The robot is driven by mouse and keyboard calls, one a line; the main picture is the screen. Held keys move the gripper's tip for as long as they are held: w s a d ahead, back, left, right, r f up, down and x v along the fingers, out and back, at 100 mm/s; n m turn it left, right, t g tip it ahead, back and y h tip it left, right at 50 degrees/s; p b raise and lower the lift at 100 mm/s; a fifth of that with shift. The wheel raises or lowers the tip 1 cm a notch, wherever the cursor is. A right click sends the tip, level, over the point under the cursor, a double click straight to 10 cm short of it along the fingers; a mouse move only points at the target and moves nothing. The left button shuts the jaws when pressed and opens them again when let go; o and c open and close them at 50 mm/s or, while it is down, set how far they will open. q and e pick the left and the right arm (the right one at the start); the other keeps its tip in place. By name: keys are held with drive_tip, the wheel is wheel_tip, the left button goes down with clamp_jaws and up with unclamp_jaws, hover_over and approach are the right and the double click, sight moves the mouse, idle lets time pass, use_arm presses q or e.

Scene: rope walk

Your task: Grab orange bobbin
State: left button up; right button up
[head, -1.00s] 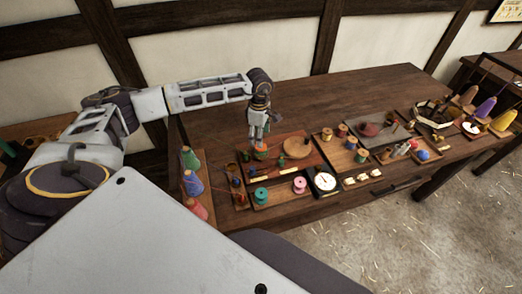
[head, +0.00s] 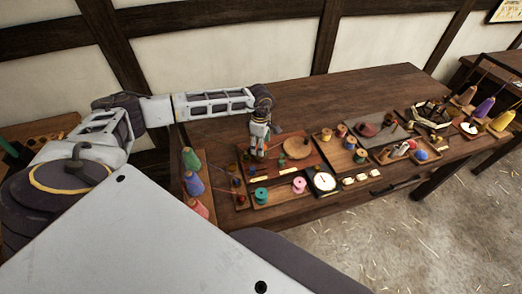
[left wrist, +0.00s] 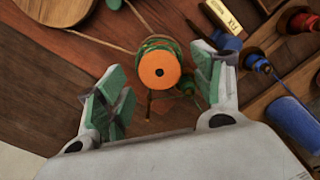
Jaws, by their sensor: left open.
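The fingers are spread, with a visible gap to the disc on each side. In the head view my left gripper (head: 259,152) points down over the wooden tray at the table's near left part, and I cannot make out the orange bobbin behind it. My right gripper is not in view.
A round wooden disc (head: 297,148) lies right of the gripper. A teal spool (head: 261,195) and a pink spool (head: 299,186) stand nearer. A blue spool (left wrist: 255,61) is close to the right finger. The back of the table (head: 330,95) is clear.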

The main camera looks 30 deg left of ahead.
use_arm(q)
drive_tip(key=shift+f, duration=1.25)
drive_tip(key=c, duration=1.1)
drive_tip(key=shift+r, duration=0.15)
